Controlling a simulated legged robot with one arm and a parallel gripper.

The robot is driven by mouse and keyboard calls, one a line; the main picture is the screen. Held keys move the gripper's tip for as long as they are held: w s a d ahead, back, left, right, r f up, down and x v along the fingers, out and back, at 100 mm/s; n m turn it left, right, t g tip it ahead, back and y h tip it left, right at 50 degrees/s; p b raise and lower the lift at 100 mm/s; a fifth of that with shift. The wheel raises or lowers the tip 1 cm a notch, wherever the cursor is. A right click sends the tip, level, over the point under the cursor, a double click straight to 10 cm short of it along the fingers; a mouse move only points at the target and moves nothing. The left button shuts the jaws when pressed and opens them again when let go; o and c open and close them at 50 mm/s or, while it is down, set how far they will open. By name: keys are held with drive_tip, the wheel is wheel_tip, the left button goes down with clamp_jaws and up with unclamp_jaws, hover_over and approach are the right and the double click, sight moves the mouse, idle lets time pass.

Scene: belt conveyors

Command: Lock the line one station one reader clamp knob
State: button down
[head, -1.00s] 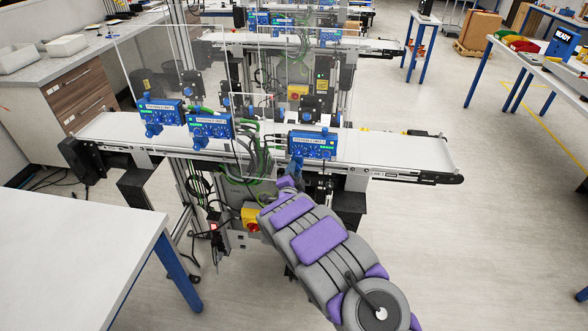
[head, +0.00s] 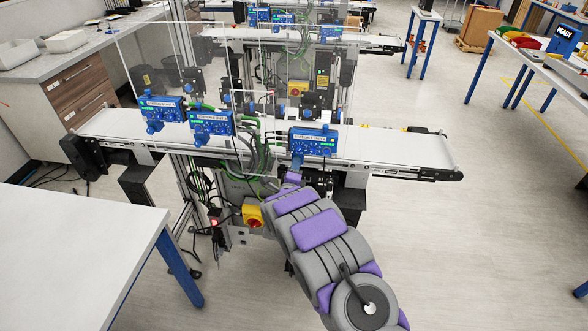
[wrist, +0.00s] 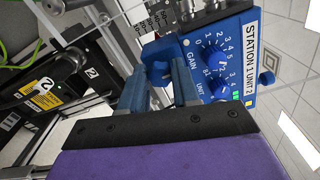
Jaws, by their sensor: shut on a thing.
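A blue reader unit (head: 312,142) is mounted at the right on the near conveyor, with a blue clamp knob under it. In the wrist view, the unit (wrist: 216,62) has a white label reading STATION 1 UNIT 2, GAIN and UNIT dials, and green lights. My gripper (wrist: 159,84) is shut on the blue clamp knob (wrist: 158,70), with one finger on each side of it. In the head view, my gripper (head: 296,164) is just below the unit, and the knob is mostly hidden there.
Two more blue units (head: 162,108) (head: 211,123) stand to the left on the belt (head: 400,148). Green cables and clear panels are close by. A yellow and red switch (head: 252,215) is below.

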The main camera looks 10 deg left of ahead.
drive_tip(key=shift+d+f+m, duration=0.1)
drive_tip(key=shift+f+m, duration=0.1)
drive_tip(key=shift+m, duration=0.2)
drive_tip(key=c, duration=0.8)
unclamp_jaws()
drive_tip(key=shift+r, duration=0.1)
drive_tip(key=s, duration=1.1)
drive_tip(key=s+p, duration=0.1)
drive_tip(key=s, duration=0.5)
drive_tip(key=shift+s+a, duration=0.2)
drive_tip(key=shift+a, duration=0.15)
drive_tip(key=shift+w, duration=0.1)
